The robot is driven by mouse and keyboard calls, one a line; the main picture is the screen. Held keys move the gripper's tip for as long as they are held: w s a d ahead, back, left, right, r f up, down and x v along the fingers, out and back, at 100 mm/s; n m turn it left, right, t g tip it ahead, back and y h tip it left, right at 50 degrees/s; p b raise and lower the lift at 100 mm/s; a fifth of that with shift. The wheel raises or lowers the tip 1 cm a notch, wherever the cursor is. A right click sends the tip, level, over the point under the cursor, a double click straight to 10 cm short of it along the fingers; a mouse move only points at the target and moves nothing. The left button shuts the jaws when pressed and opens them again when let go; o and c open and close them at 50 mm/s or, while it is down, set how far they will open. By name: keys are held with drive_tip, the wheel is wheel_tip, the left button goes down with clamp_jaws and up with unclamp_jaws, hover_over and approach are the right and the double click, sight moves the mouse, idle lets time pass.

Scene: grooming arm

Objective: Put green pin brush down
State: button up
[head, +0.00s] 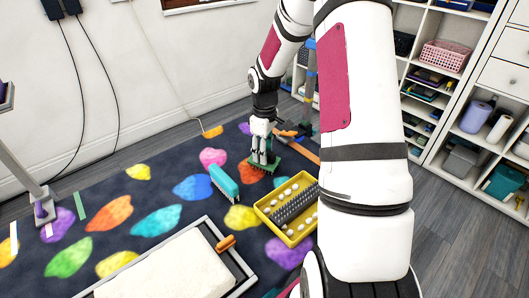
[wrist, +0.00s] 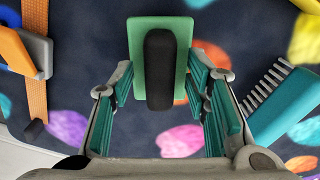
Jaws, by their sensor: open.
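The green pin brush (wrist: 136,50) is a green rectangular pad with a black handle (wrist: 160,70) on its top. It lies flat between my spread fingers in the wrist view, pad down, and I see a gap on each side of the handle. In the head view the green pin brush (head: 256,172) shows just under the fingertips, on the dark colourful mat (head: 150,190). My gripper (head: 263,155) points straight down over it and is open; its teal finger pads also show in the wrist view (wrist: 164,86). The pins are hidden beneath the pad.
A teal brush (head: 224,183) lies close by on the left. An orange strap (wrist: 35,60) is at the wrist view's left. A framed white pad (head: 165,270) lies in front.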

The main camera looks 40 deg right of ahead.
wheel_tip(320, 180, up, 11)
drive_tip(key=p, duration=0.1)
drive_tip(key=s+a+r, duration=0.4)
drive_tip(key=a+r, duration=0.2)
drive_tip(key=r, duration=0.2)
drive_tip(key=s+a+r+m+t, duration=0.1)
drive_tip(key=s+a+r, duration=0.1)
drive_tip(key=s+a, duration=0.3)
drive_tip(key=s+a+r+m, duration=0.2)
drive_tip(key=s+a, duration=0.3)
drive_tip(key=s, duration=0.6)
drive_tip(key=s+a+r+m+t, duration=0.1)
drive_tip(key=s+a, duration=0.4)
drive_tip(key=s, duration=0.4)
drive_tip(key=shift+a+r+m+t, duration=0.3)
drive_tip(key=shift+a+r+m, duration=0.1)
wheel_tip(320, 180, up, 8)
drive_tip(key=t+p, duration=0.1)
drive_tip(key=p, duration=0.6)
drive_tip(key=shift+r+t, duration=0.2)
drive_tip(key=shift+t, duration=0.1)
drive_tip(key=shift+d, duration=0.1)
